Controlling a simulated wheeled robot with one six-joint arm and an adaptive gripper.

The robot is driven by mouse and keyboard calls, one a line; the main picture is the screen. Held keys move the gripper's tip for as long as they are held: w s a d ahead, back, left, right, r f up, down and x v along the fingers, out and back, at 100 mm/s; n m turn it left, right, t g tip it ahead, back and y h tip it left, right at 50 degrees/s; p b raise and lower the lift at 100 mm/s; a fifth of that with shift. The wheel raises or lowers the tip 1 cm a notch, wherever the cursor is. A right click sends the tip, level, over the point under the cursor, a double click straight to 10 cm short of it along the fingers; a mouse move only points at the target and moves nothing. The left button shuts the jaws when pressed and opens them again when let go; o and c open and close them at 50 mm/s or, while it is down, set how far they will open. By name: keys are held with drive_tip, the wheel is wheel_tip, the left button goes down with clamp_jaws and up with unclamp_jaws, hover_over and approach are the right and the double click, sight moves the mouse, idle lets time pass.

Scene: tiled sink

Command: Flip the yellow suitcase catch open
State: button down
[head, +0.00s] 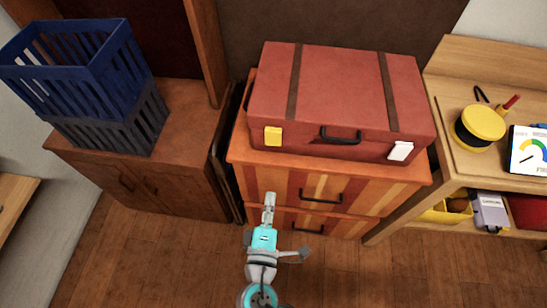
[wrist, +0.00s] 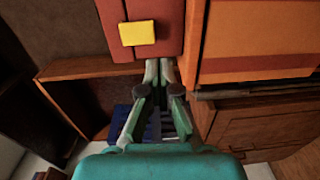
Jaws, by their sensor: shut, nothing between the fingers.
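The red suitcase (head: 340,95) lies flat and closed on top of a striped orange drawer unit, with two dark straps and a black handle (head: 341,135) on its front. The yellow catch (head: 273,136) is on its front face near the left end. It also shows in the wrist view as a yellow block (wrist: 138,33) on the red suitcase side (wrist: 168,25). A white catch (head: 400,151) is near the right end. My gripper (head: 270,197) is shut and empty, below and in front of the yellow catch and apart from it. In the wrist view its fingertips (wrist: 158,64) are together.
The striped drawer unit (head: 285,180) has dark handles facing me. A brown cabinet (head: 185,180) at left carries stacked blue (head: 115,60) and grey crates. A wooden shelf (head: 450,150) at right holds a yellow-topped round tin (head: 482,122) and other items. Open floor lies in front.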

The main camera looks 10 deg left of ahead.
sight(273, 144)
drive_tip(key=shift+s+a+r+t, duration=0.25)
drive_tip(key=shift+a+r+t, duration=0.05)
drive_tip(key=shift+a+r, duration=0.45)
drive_tip(key=shift+w, duration=0.1)
drive_tip(key=w, duration=1.3)
drive_tip(key=shift+d, duration=0.3)
drive_tip(key=shift+w, duration=0.45)
